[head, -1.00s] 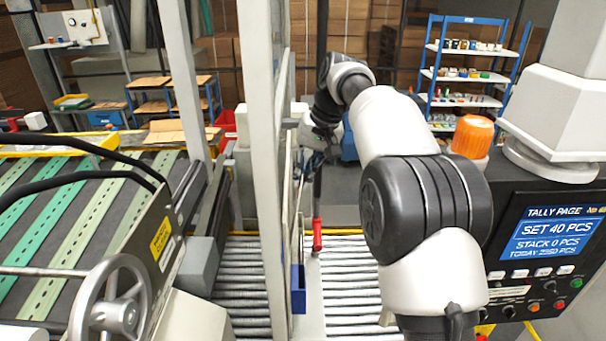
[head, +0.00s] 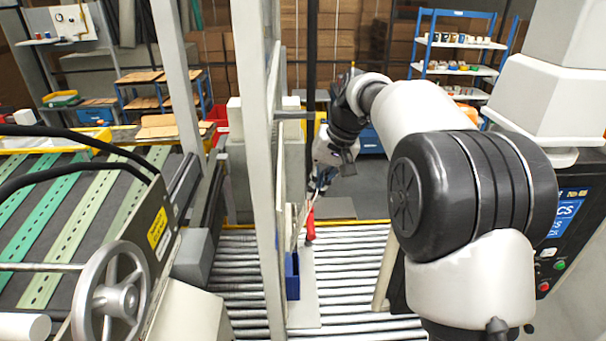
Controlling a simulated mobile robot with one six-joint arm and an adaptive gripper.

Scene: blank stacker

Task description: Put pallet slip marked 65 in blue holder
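The blue holder (head: 292,276) is a narrow upright box beside the pale upright post, low in the middle of the head view. A thin pale strip (head: 295,228) shows above it; I cannot tell whether it is a slip or part of the frame. No number 65 is readable anywhere. My gripper (head: 320,184) is beyond and above the blue holder, at the end of my arm. It is small and partly hidden by its own wrist, so its fingers and anything between them are unclear. A red object (head: 310,224) is just below the gripper; whether they touch is unclear.
The pale upright post (head: 262,170) stands close left of the holder. A roller conveyor (head: 345,285) lies beneath. The control panel (head: 560,235) at right is partly covered by my arm. A handwheel (head: 112,300) and slatted conveyor (head: 60,215) are at left. Shelves stand behind.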

